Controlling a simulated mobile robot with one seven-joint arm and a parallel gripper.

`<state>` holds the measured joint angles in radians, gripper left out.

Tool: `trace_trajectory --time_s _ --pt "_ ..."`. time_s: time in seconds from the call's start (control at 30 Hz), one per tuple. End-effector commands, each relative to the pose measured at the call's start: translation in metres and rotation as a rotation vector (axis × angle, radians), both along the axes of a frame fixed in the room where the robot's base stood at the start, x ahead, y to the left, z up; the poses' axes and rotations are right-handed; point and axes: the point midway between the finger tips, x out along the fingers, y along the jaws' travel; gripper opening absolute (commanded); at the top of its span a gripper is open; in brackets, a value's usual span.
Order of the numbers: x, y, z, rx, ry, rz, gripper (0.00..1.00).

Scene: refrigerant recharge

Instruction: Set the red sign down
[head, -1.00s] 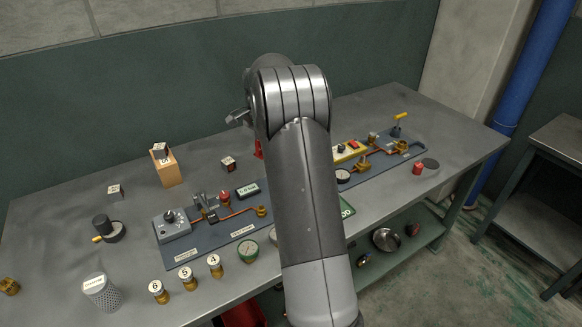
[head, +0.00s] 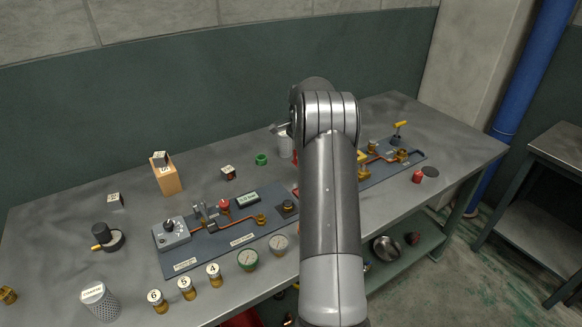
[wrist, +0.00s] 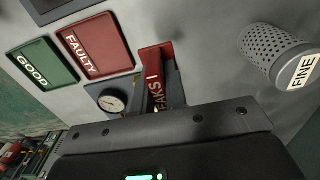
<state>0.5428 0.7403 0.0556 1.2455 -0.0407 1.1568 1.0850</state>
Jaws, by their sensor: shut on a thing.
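The red sign (wrist: 155,72) shows in the wrist view just beyond my gripper (wrist: 160,112). It is a bent red piece with white letters on its face, partly cut off by the gripper body. In the head view my arm hides the gripper and nearly all of the sign.
Near the sign are a pressure gauge (wrist: 112,101), a red FAULTY plate (wrist: 97,45), a green GOOD plate (wrist: 42,64) and a mesh FINE canister (wrist: 272,50).

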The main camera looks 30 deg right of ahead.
Motion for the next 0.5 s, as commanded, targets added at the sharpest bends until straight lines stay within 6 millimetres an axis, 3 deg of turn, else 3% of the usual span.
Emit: trace_trajectory --time_s 0.2,0.37,0.5 --pt "0.026 0.018 -0.019 -0.001 0.0 0.001 0.0" --pt "0.029 0.02 -0.026 0.0 0.001 0.0 0.0" --pt "0.029 0.02 -0.046 0.002 0.002 0.0 0.0"
